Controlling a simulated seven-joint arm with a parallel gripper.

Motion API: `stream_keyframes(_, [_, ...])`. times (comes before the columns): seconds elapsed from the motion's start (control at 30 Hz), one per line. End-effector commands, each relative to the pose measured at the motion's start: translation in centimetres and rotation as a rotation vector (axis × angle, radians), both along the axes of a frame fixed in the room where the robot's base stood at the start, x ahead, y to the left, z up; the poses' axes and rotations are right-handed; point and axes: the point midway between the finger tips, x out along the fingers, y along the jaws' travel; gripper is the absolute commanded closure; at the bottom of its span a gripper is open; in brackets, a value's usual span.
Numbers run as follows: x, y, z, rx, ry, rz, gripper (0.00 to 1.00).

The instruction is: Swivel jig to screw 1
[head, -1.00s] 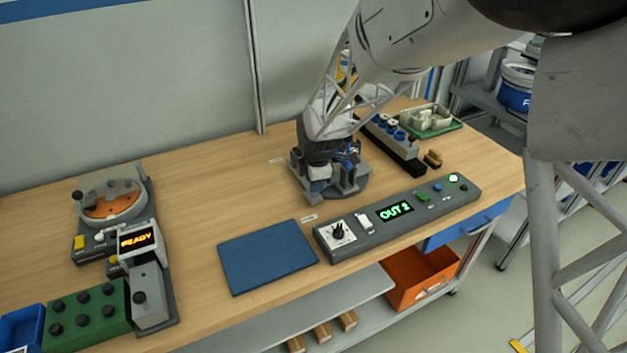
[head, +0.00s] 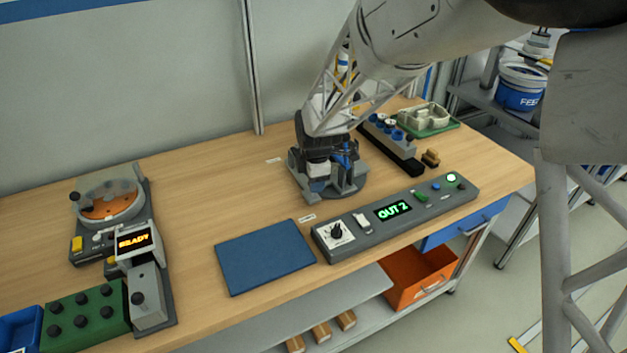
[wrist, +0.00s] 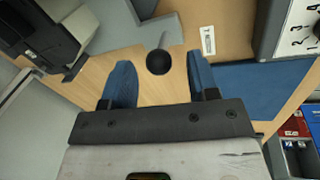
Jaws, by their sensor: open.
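The swivel jig (head: 352,190) is a grey round base with upright parts on the bench, partly hidden behind my arm in the head view. My gripper (head: 338,163) is over it, with blue fingers. In the wrist view my gripper (wrist: 159,72) is open, its two blue fingers apart. A round black knob (wrist: 158,62) on a pale stem shows between the fingertips; I cannot tell whether either finger touches it. Part of a grey jig body (wrist: 160,32) shows beyond the knob. Screw 1 cannot be made out.
A control box (head: 398,217) reading "OUT 2" stands in front of the jig, with a blue mat (head: 265,257) to its left. A black-based rack (head: 400,158) and a green tray (head: 440,124) are behind right.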

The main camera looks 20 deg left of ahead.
Motion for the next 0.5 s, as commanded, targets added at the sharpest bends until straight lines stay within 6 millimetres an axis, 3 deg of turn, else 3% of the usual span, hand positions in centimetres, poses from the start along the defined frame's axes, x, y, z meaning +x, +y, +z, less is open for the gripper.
stream_keyframes(0.5, [-0.9, -0.7, 5.8, 0.001, -0.002, 0.000, 0.46])
